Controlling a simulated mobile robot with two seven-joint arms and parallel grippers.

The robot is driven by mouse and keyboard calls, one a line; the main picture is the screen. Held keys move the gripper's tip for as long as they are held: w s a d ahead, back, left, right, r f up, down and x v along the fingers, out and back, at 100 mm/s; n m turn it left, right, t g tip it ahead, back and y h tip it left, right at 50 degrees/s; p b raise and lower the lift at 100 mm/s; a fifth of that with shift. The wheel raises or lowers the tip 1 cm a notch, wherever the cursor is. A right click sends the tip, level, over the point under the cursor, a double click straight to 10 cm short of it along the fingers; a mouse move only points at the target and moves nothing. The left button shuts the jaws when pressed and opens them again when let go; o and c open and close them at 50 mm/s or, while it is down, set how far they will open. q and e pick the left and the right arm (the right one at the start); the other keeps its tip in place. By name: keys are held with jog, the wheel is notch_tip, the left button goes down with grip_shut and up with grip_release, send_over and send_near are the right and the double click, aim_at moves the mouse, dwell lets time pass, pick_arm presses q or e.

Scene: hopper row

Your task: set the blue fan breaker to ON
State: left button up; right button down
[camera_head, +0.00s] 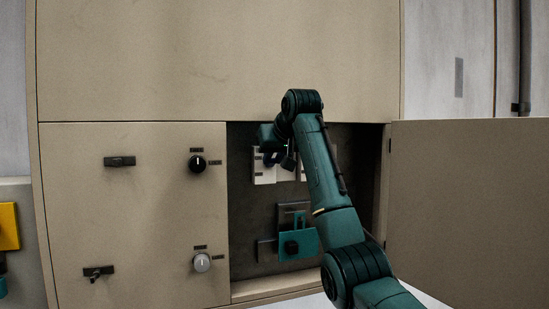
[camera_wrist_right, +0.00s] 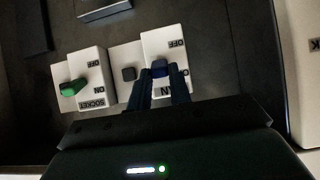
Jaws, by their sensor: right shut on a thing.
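The blue fan breaker is a white block (camera_wrist_right: 165,45) with a dark blue lever (camera_wrist_right: 160,67), in the middle of the right wrist view. OFF is printed at its upper end and ON lower down, partly behind my fingers. My right gripper (camera_wrist_right: 163,77) has its two fingers at the lever and is shut on it. The exact lever position is hard to tell behind the fingers. In the head view my right arm reaches into the open cabinet bay and hides most of the breaker row. My left gripper is not in view.
A white breaker with a green lever (camera_wrist_right: 72,88), marked SOCKET, stands to the left in the wrist view. The cabinet door (camera_head: 465,205) is open at the right. A teal block (camera_head: 298,244) sits lower in the bay. Knobs (camera_head: 197,164) are on the left panel.

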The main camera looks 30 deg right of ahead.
jog(key=c, duration=1.3)
grip_release()
jog(key=b+v, duration=0.3)
jog(key=v, duration=1)
jog(key=shift+r, duration=0.1)
